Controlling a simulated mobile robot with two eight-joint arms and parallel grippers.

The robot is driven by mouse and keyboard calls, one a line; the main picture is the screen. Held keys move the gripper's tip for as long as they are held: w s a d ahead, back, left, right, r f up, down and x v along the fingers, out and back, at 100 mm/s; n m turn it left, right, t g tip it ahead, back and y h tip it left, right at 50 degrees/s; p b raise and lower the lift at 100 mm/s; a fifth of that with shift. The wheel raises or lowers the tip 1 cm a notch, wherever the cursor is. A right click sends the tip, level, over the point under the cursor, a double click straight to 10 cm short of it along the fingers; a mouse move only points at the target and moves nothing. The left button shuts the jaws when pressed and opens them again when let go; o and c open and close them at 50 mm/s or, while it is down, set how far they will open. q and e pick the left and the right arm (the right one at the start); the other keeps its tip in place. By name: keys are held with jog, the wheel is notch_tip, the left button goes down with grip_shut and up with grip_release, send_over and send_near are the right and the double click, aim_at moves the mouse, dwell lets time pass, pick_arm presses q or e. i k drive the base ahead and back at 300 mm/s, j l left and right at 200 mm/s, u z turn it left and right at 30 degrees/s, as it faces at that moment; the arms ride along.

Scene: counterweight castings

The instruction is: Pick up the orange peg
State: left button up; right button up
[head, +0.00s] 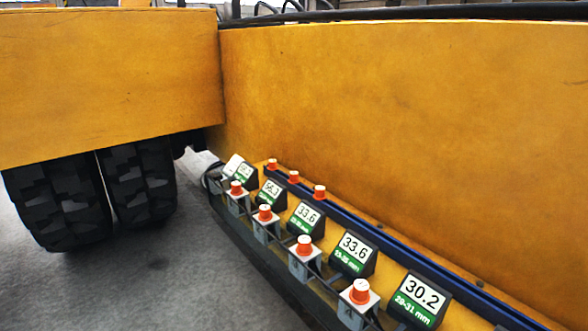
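Several orange pegs with white tops show in the head view; I cannot tell which one the task means. The nearest orange peg (360,291) stands upright on a grey-white block (354,308) at the lower right. Other orange pegs (304,245), (265,213) and (236,187) stand on similar blocks in a row running back to the left. Smaller-looking orange pegs (319,191), (293,176) and (272,163) stand behind, along a dark blue rail (400,250). Neither of my grippers is in view.
A tall yellow wall (400,120) rises behind the rail. A yellow body (105,85) over black tyres (60,200) stands left. Grey floor (150,280) is clear.

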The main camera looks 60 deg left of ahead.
aim_at(273, 163)
jog(key=u, duration=1.35)
